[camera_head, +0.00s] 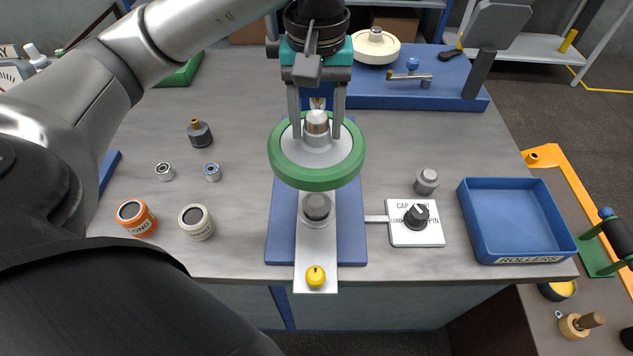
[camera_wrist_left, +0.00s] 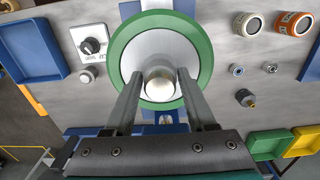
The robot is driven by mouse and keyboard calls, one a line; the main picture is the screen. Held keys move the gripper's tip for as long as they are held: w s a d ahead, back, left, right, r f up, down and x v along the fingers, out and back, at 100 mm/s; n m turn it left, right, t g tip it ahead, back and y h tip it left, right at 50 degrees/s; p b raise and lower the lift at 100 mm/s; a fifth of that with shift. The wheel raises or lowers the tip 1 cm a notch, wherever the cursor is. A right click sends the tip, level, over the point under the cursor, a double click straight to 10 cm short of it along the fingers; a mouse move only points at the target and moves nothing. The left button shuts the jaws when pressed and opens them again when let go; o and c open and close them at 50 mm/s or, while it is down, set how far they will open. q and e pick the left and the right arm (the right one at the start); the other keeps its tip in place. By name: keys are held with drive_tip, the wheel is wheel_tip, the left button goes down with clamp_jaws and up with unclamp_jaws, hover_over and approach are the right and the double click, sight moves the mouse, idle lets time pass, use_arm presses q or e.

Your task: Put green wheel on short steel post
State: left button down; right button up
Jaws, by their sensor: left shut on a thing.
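The green wheel (camera_head: 281,165) has a pale disc and a steel knob or hub at its centre; it also shows in the wrist view (camera_wrist_left: 205,50). My left gripper (camera_head: 317,128) points down, its two fingers shut on that central steel part. The wheel is over the back part of a blue base (camera_head: 283,232); I cannot tell how high above it. A short steel post (camera_head: 317,206) stands upright on a pale strip (camera_head: 302,262) just in front of the wheel, apart from it in the picture. My right gripper is not in view.
A switch box (camera_head: 400,237), a steel knob (camera_head: 427,181) and a blue rollers tray (camera_head: 515,212) lie to the right. An orange pot (camera_head: 137,218), a cream pot (camera_head: 196,222) and small parts lie left. A yellow knob (camera_head: 316,277) is at the strip's front end.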

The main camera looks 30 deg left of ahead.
use_arm(q)
wheel_tip(320, 180, down, 14)
drive_tip(key=shift+r+b, duration=0.25)
drive_tip(key=shift+b, duration=0.2)
drive_tip(key=shift+f, duration=0.15)
drive_tip(key=shift+c, duration=1.1)
unclamp_jaws()
wheel_tip(320, 180, up, 12)
drive_tip(key=shift+r+p, duration=0.15)
drive_tip(key=shift+p, duration=0.15)
